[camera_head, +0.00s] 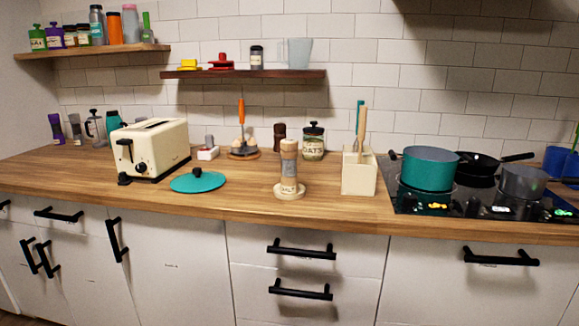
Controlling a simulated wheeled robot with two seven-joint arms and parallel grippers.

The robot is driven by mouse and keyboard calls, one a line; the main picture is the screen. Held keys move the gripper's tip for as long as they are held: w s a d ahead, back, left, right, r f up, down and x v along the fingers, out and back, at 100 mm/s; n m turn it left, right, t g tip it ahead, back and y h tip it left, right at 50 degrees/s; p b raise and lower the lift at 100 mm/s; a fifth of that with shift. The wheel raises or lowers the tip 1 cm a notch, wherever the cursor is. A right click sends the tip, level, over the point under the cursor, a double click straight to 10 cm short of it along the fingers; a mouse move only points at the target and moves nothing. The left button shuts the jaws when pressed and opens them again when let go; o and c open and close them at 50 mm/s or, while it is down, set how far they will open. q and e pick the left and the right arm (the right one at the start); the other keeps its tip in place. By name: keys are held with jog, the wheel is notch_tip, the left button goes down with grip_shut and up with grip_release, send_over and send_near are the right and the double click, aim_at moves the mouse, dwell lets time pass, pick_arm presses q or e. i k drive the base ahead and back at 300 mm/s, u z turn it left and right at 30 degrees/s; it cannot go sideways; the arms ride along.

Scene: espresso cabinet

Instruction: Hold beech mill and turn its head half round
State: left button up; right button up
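The beech mill (289,166) stands upright near the front edge of the wooden counter, on a small round pale base. It is light wood with a pale label low on its body, and its head is at the top. A darker mill (279,136) stands behind it, next to the oats jar. Neither of my grippers shows in the head view.
A cream utensil holder (359,172) stands right of the mill, and a teal lid (198,180) lies to its left. Further out are a cream toaster (150,148), an oats jar (313,141) and a hob with a teal pot (429,168). Bare counter (245,185) lies beside the mill.

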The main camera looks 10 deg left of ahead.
aim_at(288, 144)
jog(key=u, duration=2.25)
jog(key=i, duration=1.5)
jog(key=z, duration=2.7)
